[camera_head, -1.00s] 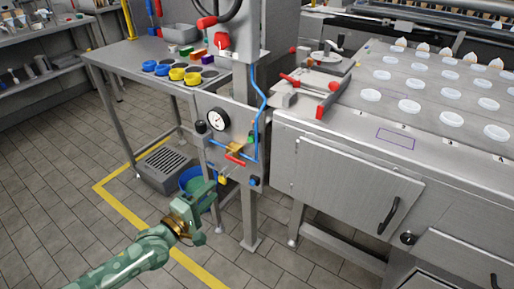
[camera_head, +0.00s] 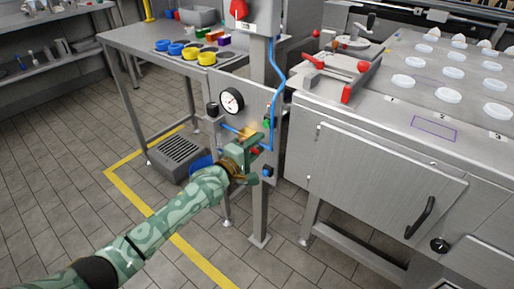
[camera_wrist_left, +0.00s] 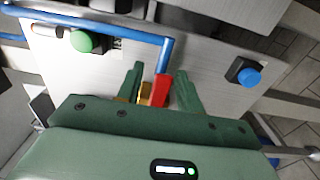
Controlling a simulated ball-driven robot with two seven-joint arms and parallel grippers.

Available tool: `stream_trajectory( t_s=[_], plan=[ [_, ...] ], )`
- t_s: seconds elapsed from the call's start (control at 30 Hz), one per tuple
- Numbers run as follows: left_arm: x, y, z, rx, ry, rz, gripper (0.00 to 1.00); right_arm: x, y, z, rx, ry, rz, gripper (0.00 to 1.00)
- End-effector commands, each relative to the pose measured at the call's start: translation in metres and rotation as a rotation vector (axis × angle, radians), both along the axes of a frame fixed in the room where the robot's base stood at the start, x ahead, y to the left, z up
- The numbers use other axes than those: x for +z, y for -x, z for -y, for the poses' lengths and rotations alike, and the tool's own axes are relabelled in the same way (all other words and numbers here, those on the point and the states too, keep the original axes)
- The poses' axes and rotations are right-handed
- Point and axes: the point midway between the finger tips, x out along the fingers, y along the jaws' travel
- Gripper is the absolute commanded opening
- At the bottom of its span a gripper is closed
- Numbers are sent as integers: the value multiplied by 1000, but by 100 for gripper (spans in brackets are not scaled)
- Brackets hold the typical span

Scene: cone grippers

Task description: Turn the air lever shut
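The red air lever (camera_wrist_left: 160,90) shows in the left wrist view between my left gripper's two green fingers (camera_wrist_left: 160,84). The fingers are spread, with visible space around the lever, so the gripper looks open around it. A brass valve body (camera_wrist_left: 144,92) shows beside the lever, and a blue pipe (camera_wrist_left: 165,54) runs down to it. In the head view my left gripper (camera_head: 252,143) is at the valve on the grey panel and hides most of it. Only a bit of red lever (camera_head: 255,150) shows there. My right gripper is in neither view.
The panel carries a pressure gauge (camera_head: 231,100), a green button (camera_wrist_left: 88,42) and a blue knob (camera_wrist_left: 248,76). A steel cabinet (camera_head: 375,180) stands close on the right. A table with coloured pots (camera_head: 206,58) is behind left. Floor at front left is clear.

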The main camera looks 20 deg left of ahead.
Motion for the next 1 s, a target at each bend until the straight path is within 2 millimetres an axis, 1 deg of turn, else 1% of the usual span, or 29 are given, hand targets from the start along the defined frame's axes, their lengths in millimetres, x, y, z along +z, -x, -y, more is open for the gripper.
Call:
stream_trajectory(
  t_s=[0.2, 0.27, 0.3, 0.33, 0.73, 0.87, 1.0],
  plan=[
    [1, 0, 0, 0, -1, 1, 36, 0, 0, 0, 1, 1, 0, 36],
    [1, 0, 0, 0, -1, 1, 20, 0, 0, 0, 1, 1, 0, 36],
    [1, 0, 0, 0, -1, 1, 9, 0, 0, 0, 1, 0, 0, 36],
    [1, 0, 0, 0, -1, 1, 0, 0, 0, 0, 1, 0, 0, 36],
    [-2, 0, 0, 0, -36, 12, 0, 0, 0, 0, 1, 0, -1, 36],
    [-5, 0, 0, -1, -95, 32, 0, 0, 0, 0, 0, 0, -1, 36],
    [-10, 0, -1, 0, -190, 66, 0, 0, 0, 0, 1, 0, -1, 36]
  ],
)
